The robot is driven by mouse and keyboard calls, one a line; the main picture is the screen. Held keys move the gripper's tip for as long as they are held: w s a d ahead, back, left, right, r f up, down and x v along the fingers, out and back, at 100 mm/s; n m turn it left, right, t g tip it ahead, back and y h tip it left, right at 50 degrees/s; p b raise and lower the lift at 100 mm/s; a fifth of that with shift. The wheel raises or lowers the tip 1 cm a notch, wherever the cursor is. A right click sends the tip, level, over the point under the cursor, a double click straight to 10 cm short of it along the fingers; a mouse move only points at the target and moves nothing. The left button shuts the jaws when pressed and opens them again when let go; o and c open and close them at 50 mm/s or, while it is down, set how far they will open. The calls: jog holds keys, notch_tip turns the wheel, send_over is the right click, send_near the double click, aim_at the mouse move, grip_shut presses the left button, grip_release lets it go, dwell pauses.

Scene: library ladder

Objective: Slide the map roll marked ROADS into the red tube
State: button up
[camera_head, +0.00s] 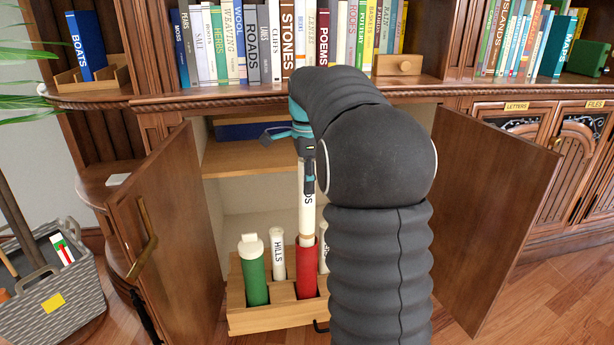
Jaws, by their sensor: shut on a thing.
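The white map roll (306,214) stands upright in the open cabinet. The visible end of its lettering reads "DS"; the rest is hidden behind my gripper. Its lower end meets the mouth of the red tube (307,268), with a tan band showing at the rim. I cannot tell how far it is inside. My gripper (308,172) is shut on the roll's upper part. My dark arm covers the area to the right of the tube.
The wooden rack (262,320) also holds a green tube (254,272) with a white top and a white roll marked HILLS (278,254). Another white roll (323,256) is partly hidden by my arm. Open cabinet doors stand left (165,235) and right (490,215).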

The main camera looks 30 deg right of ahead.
aim_at(307, 221)
jog(key=shift+f+b, duration=2.95)
jog(key=shift+f, duration=3.4)
jog(key=o, duration=1.3)
jog(key=shift+o, duration=0.2)
notch_tip(307, 221, up, 12)
